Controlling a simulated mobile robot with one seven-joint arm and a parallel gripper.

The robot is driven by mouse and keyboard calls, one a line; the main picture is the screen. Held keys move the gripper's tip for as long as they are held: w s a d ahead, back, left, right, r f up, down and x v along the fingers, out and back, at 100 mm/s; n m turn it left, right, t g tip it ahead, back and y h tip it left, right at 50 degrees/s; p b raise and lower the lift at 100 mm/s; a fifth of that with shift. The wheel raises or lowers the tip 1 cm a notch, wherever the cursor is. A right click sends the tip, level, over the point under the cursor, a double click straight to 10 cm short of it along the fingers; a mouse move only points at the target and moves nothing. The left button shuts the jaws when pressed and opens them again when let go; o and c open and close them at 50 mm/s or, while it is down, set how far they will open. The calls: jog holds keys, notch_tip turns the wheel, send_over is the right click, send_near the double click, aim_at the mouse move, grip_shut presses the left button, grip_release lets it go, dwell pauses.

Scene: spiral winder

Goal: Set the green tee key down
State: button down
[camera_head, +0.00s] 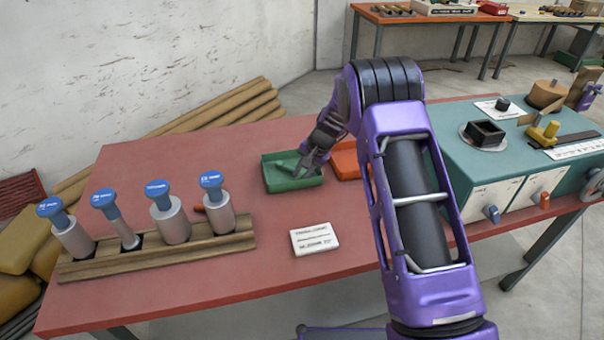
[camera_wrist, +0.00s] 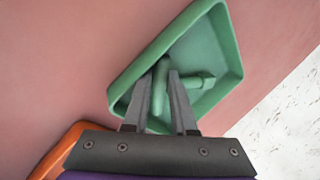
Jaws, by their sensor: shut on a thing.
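The green tee key (camera_wrist: 188,40) is in the wrist view, between my fingertips, with one arm of it pointing right. It is inside or just above the green tray (camera_wrist: 228,40); I cannot tell whether it touches the tray floor. My gripper (camera_wrist: 165,85) is shut on the key, and its fingers hide part of it. In the head view my gripper (camera_head: 306,168) reaches down into the green tray (camera_head: 273,184) on the red table, and the key (camera_head: 287,168) shows as a small green shape to its left.
An orange tray (camera_head: 343,163) stands right of the green tray, partly behind my arm. A wooden rack (camera_head: 150,256) with several blue-topped cylinders is at the left. A white card (camera_head: 314,238) lies in front. The teal machine (camera_head: 455,150) is at the right. Red table between is clear.

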jog(key=shift+f, duration=0.15)
jog(key=shift+s+d+f+b, duration=0.1)
jog(key=shift+s+f+b, duration=0.25)
jog(key=shift+f+b, duration=0.3)
jog(key=c, duration=1)
grip_release()
jog(key=shift+w+r+p, duration=0.1)
jog(key=shift+r+p, duration=0.65)
jog(key=v, duration=1.1)
jog(key=shift+w+r, duration=0.15)
jog(key=shift+r, duration=0.3)
jog(key=shift+r, duration=0.1)
